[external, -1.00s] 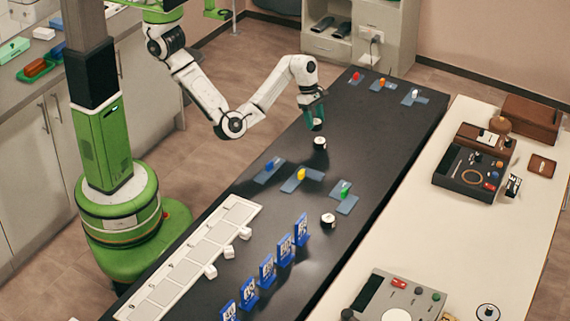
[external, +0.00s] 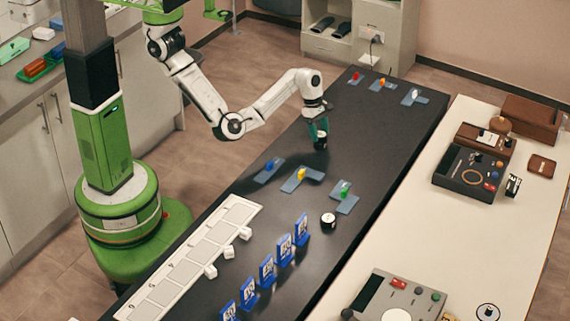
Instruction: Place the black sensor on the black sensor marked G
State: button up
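My gripper (external: 318,129) points down over the dark table, with its green fingers close around a small black sensor with a pale top (external: 322,134). Directly beneath it is a second black sensor (external: 320,145), mostly hidden by the fingers and the upper one. The two look stacked or nearly touching; I cannot tell if there is a gap. Another black sensor with a white top (external: 328,221) stands alone nearer the camera. The letters on the sensors are too small to read.
Blue pads with coloured pieces, such as the yellow one (external: 301,174), lie in front of the gripper. Several blue upright cards (external: 285,249) and a white compartment strip (external: 195,254) are nearer. The black table (external: 365,150) is clear to the gripper's right.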

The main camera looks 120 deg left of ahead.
jog(key=o, duration=0.4)
jog(key=shift+r, duration=0.15)
jog(key=p+v, duration=0.5)
jog(key=v, duration=0.7)
jog(key=shift+s, duration=0.1)
